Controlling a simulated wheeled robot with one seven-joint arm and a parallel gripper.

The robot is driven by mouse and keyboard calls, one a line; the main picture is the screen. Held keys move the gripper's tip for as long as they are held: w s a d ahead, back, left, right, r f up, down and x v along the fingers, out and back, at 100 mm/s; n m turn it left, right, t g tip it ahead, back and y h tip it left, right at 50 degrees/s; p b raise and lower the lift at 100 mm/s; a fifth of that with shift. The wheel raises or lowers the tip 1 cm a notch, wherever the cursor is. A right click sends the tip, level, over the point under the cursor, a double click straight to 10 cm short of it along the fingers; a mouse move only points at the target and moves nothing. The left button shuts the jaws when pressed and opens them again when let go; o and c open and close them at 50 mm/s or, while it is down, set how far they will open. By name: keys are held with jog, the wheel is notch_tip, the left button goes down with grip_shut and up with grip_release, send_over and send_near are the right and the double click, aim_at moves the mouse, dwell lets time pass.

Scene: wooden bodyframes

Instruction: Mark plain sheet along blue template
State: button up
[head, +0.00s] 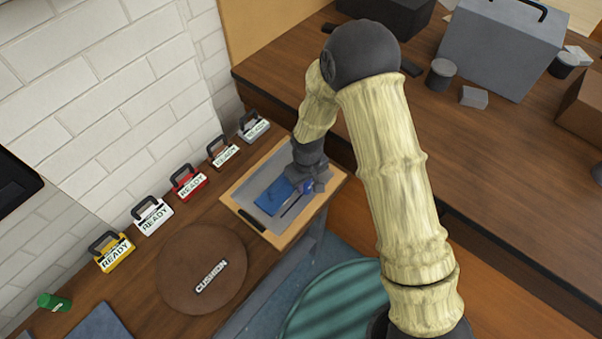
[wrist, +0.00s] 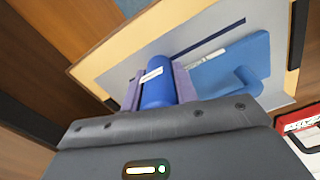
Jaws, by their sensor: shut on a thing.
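My gripper (head: 308,184) is low over the board, shut on a blue marker. In the wrist view the marker (wrist: 157,88), a blue cylinder with a small white label, sits between the two purple-grey fingers (wrist: 156,92). The plain sheet (head: 262,182) is grey and lies on a tan board; it also shows in the wrist view (wrist: 130,65). The blue template (head: 266,195) lies flat on the sheet; the wrist view shows its raised knob and pale label (wrist: 250,62). A dark blue strip or line (wrist: 210,36) runs alongside the template. The marker's tip is hidden.
The tan board (head: 325,190) rests on the wooden bench, with a black bar (head: 252,220) on its near-left edge. Several READY-labelled holders stand along the wall, including a red one (head: 188,182). A round CUSHION pad (head: 200,260) lies left. Grey boxes (head: 500,45) stand on the right-hand table.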

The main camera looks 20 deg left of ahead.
jog(key=shift+s+a+r+p, duration=0.1)
jog(key=shift+s+r+p, duration=0.1)
jog(key=shift+r+p, duration=0.3)
jog(key=shift+s+a+r+p, duration=0.1)
jog(key=shift+s+r+p, duration=0.05)
jog(key=shift+r, duration=0.55)
jog(key=shift+w+d+r+p, duration=0.1)
jog(key=shift+d+r+p, duration=0.15)
jog(key=shift+r+p, duration=0.1)
jog(key=shift+w+r+p, duration=0.3)
jog(key=shift+r+p, duration=0.2)
jog(key=shift+r, duration=0.15)
jog(key=shift+a+r+p, duration=0.15)
jog(key=shift+r+p, duration=0.35)
jog(key=shift+r, duration=0.3)
jog(key=shift+s+a+r+p, duration=0.1)
jog(key=shift+s+r+p, duration=0.05)
jog(key=shift+r+p, duration=0.15)
jog(key=shift+s+a+r+p, duration=0.1)
jog(key=shift+r+p, duration=0.1)
jog(key=shift+r, duration=0.2)
jog(key=shift+s+r, duration=0.1)
jog(key=shift+r, duration=0.1)
jog(key=shift+d+r, duration=0.1)
jog(key=shift+d, duration=0.2)
